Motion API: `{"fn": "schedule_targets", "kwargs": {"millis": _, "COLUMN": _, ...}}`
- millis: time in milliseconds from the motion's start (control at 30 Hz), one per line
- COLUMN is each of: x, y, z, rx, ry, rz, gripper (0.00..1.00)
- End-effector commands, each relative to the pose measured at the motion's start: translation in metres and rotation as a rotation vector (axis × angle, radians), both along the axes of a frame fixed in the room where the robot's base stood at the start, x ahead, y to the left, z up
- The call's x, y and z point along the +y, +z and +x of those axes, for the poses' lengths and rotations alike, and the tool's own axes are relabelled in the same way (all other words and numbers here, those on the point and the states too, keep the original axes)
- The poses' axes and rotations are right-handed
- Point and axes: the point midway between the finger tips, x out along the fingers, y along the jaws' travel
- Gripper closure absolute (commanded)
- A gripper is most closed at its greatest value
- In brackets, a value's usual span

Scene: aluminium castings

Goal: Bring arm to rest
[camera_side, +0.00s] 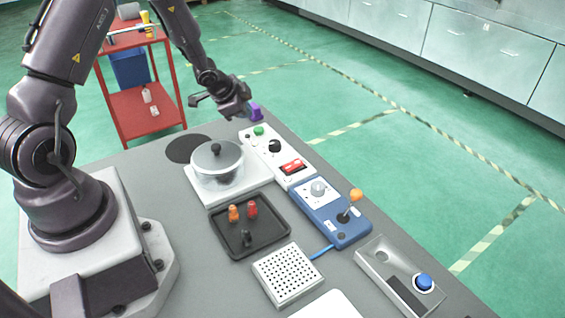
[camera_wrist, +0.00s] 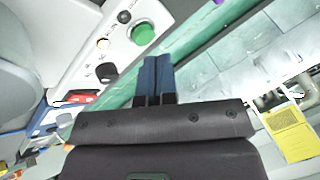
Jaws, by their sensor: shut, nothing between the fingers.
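My gripper (camera_side: 194,101) hangs in the air near the back corner of the grey table, above and behind the pot. In the wrist view my gripper (camera_wrist: 154,62) has its two blue fingers together with nothing between them. The white control box with a green button (camera_side: 258,130) stands on the table to the right of and below the gripper. Its green button also shows in the wrist view (camera_wrist: 143,34), left of the fingertips. My arm is raised and bent over the back of the table.
A lidded pot (camera_side: 217,165) stands on a white base. A blue joystick box (camera_side: 330,212), a perforated white block (camera_side: 290,275) and a grey box with a blue button (camera_side: 400,278) stand nearby. A red cart (camera_side: 150,105) is behind the table.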

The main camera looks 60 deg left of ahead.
Motion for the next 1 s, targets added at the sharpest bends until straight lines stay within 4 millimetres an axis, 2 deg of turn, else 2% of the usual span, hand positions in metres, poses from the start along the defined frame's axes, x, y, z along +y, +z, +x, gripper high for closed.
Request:
{"fn": "schedule_targets", "kwargs": {"millis": 33, "x": 0.002, "y": 0.004, "z": -0.011, "rx": 0.045, "ry": 0.067, "rz": -0.006, "gripper": 1.0}}
{"fn": "schedule_targets", "kwargs": {"millis": 167, "x": -0.006, "y": 0.032, "z": -0.036, "rx": 0.141, "ry": 0.237, "rz": -0.027, "gripper": 1.0}}
{"fn": "schedule_targets", "kwargs": {"millis": 333, "x": -0.034, "y": 0.081, "z": -0.065, "rx": 0.217, "ry": 0.41, "rz": -0.065, "gripper": 1.0}}
{"fn": "schedule_targets", "kwargs": {"millis": 500, "x": -0.083, "y": 0.136, "z": -0.101, "rx": 0.259, "ry": 0.539, "rz": -0.14, "gripper": 1.0}}
{"fn": "schedule_targets", "kwargs": {"millis": 700, "x": -0.147, "y": 0.189, "z": -0.147, "rx": 0.267, "ry": 0.594, "rz": -0.258, "gripper": 1.0}}
{"fn": "schedule_targets", "kwargs": {"millis": 900, "x": -0.2, "y": 0.226, "z": -0.19, "rx": 0.215, "ry": 0.534, "rz": -0.368, "gripper": 1.0}}
{"fn": "schedule_targets", "kwargs": {"millis": 1000, "x": -0.216, "y": 0.24, "z": -0.2, "rx": 0.153, "ry": 0.475, "rz": -0.399, "gripper": 1.0}}
